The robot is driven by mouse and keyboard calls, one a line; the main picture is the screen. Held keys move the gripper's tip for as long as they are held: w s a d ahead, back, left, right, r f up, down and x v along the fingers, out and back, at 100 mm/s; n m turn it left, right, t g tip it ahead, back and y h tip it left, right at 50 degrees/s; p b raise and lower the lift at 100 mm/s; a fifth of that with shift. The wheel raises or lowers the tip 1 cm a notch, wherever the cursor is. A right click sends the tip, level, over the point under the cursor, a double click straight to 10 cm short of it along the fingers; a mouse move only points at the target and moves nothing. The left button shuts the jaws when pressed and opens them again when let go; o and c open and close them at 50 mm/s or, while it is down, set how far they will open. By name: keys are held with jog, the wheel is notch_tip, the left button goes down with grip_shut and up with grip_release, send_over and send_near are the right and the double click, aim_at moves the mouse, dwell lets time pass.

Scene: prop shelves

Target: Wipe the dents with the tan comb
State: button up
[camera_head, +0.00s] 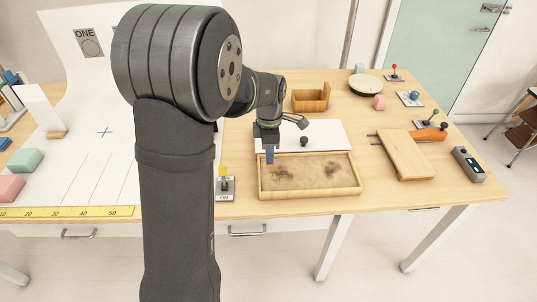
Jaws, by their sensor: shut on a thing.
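A shallow wooden tray (357,188) of tan sand stands near the table's front edge. Two dark, uneven dents show in the sand, a left dent (284,173) and a right dent (332,169). My gripper (269,155) points down at the tray's back left, left of and behind the left dent. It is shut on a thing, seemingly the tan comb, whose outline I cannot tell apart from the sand. A narrow blue piece shows at the jaws. Whether anything touches the sand is too small to tell.
A white board (328,131) with a dark knob (304,141) lies behind the tray. A wooden box (311,98) stands farther back. A yellow-topped switch (224,185) is left of the tray. A wooden board (404,156) and a grey device (468,164) are at right.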

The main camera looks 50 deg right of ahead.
jog(key=shift+f, duration=3.1)
jog(key=shift+a+f, duration=0.1)
jog(key=shift+f, duration=0.6)
jog(key=shift+s+d+r, duration=0.1)
jog(key=shift+s+d, duration=0.75)
jog(key=shift+d, duration=0.1)
jog(key=shift+c, duration=0.7)
jog(key=shift+s+d+f, duration=0.2)
jog(key=shift+s+d, duration=2.65)
jog(key=shift+s, duration=0.05)
jog(key=shift+w+d, duration=0.5)
jog(key=shift+d, duration=0.05)
jog(key=shift+w+a+r, duration=0.1)
jog(key=shift+w+a, duration=3.65)
jog(key=shift+w+d, duration=0.1)
jog(key=shift+w, duration=0.15)
jog(key=shift+w+d, duration=0.25)
jog(key=shift+d, duration=0.05)
jog(key=shift+s+d, duration=0.15)
jog(key=shift+d, duration=0.15)
jog(key=shift+s+d, duration=3.45)
jog(key=shift+s, duration=0.05)
jog(key=shift+s+d+r, duration=0.1)
jog(key=shift+s+d, duration=0.05)
notch_tip(320, 180, up, 8)
